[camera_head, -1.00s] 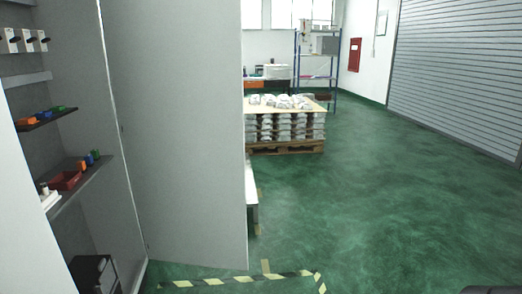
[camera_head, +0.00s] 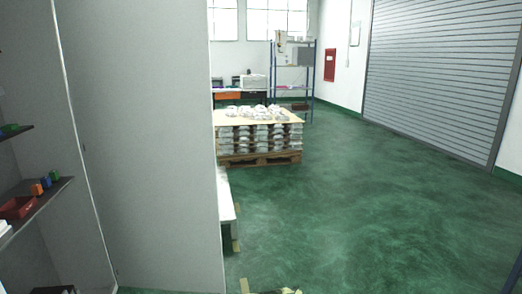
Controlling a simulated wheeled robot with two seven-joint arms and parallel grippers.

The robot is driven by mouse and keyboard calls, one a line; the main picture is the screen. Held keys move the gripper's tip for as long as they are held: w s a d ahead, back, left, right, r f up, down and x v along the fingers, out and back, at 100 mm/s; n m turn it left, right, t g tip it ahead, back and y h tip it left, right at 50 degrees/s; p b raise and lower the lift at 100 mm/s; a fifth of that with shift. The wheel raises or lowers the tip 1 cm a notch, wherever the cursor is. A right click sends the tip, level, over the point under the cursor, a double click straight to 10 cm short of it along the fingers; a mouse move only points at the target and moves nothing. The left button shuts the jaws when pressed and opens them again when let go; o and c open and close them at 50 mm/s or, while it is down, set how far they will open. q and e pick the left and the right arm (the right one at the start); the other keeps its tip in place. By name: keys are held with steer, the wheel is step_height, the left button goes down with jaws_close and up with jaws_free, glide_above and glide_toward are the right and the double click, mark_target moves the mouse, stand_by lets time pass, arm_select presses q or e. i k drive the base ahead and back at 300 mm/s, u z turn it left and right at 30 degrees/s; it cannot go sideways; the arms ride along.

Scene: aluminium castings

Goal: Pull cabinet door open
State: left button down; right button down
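The grey cabinet door (camera_head: 145,150) stands wide open in the head view, a tall flat panel filling the left middle. Its hinged edge is on the left, beside the cabinet's inside wall (camera_head: 35,120). Its free edge is on the right, over the green floor. No handle shows on the face in view. Inside the open cabinet at the far left are shelves with a red bin (camera_head: 17,207) and small coloured parts (camera_head: 46,179). Neither gripper is in view.
A pallet of stacked castings (camera_head: 258,138) stands beyond the door. A blue shelving rack (camera_head: 292,80) and a roller shutter (camera_head: 440,75) are behind. The green floor (camera_head: 370,220) at the right is open. A white bench (camera_head: 227,205) is partly hidden behind the door.

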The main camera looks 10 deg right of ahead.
mark_target(139, 73)
steer(key=z, duration=0.25)
steer(key=i, duration=0.85)
steer(key=u, duration=0.75)
steer(key=i, duration=0.4)
steer(key=u, duration=0.5)
